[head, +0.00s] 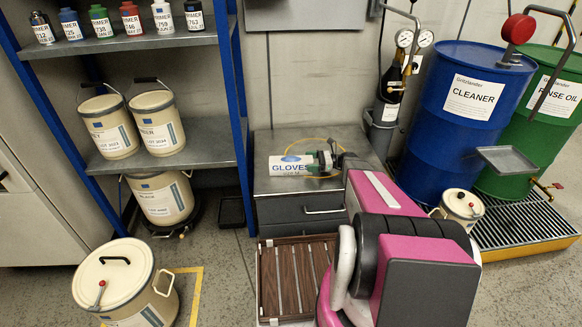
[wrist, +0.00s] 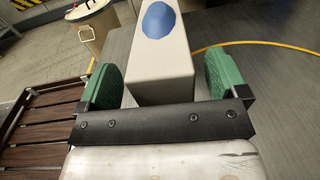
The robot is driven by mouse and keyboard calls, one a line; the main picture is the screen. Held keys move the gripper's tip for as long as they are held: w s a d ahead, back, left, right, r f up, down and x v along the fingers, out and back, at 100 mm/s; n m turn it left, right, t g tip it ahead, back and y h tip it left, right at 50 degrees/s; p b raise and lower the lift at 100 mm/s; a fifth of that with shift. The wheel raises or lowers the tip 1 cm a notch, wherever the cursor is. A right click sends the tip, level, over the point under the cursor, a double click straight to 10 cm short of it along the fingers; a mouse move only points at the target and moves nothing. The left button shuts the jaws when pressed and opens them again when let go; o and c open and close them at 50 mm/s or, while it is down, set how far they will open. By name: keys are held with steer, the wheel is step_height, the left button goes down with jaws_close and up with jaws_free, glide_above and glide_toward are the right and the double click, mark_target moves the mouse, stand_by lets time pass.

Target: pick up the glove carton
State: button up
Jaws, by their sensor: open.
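The glove carton (head: 290,165) is a long white box marked "GLOVES" with a blue oval. It lies on the grey metal top of a drawer cabinet (head: 265,143). My gripper (head: 323,160) is at the carton's right end in the head view, with its green-padded fingers apart. In the wrist view the carton (wrist: 162,60) runs between the two fingers of my gripper (wrist: 160,82), one on each side. Narrow gaps show between the pads and the carton's sides. The carton's near end is partly hidden behind the dark gripper bar.
A thin yellow hose (head: 316,142) curves over the cabinet top beside the carton. A brown slatted platform (head: 290,280) stands in front. A shelf rack (head: 190,153) with pails is at left; a blue drum (head: 470,120) is at right. A cream pail (head: 125,285) stands on the floor.

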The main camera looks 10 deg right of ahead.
mark_target(291, 166)
steer(key=a, duration=0.3)
steer(key=shift+w, duration=0.1)
steer(key=shift+d, duration=0.1)
steer(key=c, duration=1.2)
